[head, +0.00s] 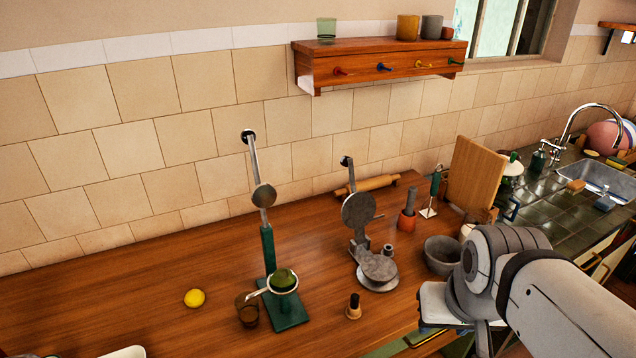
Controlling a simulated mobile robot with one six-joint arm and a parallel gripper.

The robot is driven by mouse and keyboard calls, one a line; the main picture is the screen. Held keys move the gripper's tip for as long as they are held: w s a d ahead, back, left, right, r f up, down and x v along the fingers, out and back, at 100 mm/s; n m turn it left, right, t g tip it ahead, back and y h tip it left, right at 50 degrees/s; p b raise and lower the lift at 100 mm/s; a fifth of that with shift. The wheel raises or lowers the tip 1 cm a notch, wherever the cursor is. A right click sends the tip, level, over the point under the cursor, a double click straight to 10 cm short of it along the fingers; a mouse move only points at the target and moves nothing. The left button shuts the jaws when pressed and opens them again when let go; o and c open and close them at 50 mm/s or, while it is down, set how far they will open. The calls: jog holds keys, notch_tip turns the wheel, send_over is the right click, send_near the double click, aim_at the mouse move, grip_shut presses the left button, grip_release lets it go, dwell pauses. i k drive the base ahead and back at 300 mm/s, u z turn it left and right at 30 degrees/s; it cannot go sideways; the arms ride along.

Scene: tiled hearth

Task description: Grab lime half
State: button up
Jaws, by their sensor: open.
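The lime half (284,276) looks like a small green dome. It sits in the pale-rimmed cup of a green press stand (289,312) on the wooden counter, left of the picture's middle. My gripper (462,318) is at the lower right, at the end of my pale grey arm, well to the right of the lime half and apart from it. It is open. Its fingertips are mostly hidden by the wrist and the frame's lower edge, and I see nothing held.
A yellow lemon (194,298) and a brown glass (247,309) are left of the press. A grey metal press (375,268), a small dark-topped bottle (354,306) and a grey bowl (442,255) stand between it and my arm. The left counter is mostly clear.

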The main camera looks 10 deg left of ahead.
aim_at(282, 277)
jog(key=z, duration=1.05)
jog(key=k, duration=1.2)
jog(key=u, duration=1.25)
jog(key=i, duration=1)
jog(key=u, duration=0.05)
